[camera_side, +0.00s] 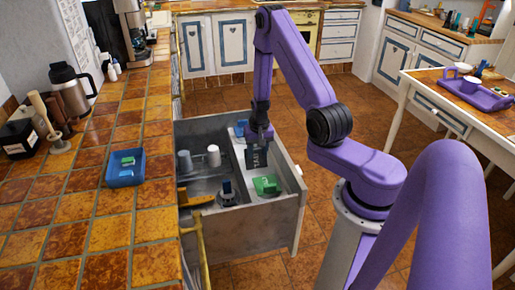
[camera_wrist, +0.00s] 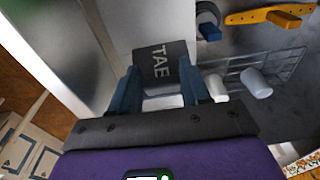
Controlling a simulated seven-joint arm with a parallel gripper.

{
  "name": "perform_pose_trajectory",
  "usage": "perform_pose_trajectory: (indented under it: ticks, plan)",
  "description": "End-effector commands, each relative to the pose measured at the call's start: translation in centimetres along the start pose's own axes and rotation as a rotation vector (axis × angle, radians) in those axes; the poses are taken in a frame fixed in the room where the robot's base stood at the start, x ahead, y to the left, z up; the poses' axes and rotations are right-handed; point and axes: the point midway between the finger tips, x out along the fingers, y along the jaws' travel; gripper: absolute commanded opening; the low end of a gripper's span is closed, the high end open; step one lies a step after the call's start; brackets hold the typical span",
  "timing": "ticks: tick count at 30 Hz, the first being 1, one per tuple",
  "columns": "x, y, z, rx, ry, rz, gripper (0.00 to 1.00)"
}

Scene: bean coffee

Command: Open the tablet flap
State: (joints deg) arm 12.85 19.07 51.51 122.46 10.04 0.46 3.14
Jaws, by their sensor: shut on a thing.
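The tablet flap (camera_side: 257,159) is a dark grey panel with white letters that begin "TA". In the side view it stands raised, close to upright, over the pale compartment of the open drawer (camera_side: 273,222). In the wrist view the flap (camera_wrist: 161,63) sits between my blue fingers. My gripper (camera_side: 258,137) points down at the flap's top edge and is shut on it. It also shows in the wrist view (camera_wrist: 160,90). The exact contact of the fingertips is partly hidden.
A green piece (camera_side: 266,185) lies in the compartment near the flap. White cups (camera_side: 214,156), a grey cylinder (camera_side: 184,163) and a yellow-handled tool (camera_side: 196,198) are in the drawer's left part. A blue box (camera_side: 125,170) stands on the tiled counter.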

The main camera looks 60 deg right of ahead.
Motion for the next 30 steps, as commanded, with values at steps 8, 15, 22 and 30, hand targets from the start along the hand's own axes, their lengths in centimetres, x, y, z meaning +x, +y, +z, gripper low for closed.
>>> perform_pose_trajectory:
  ticks: [8, 15, 22, 30]
  plan:
    - [0.4, 0.8, 2.2, -0.006, 0.087, 0.036, 0.0]
    - [0.5, 0.6, 3.1, -0.006, 0.158, 0.028, 0.0]
    - [0.7, 0.6, 4.0, -0.007, 0.174, 0.025, 0.0]
    - [1.1, 0.6, 4.8, -0.01, 0.243, 0.025, 0.0]
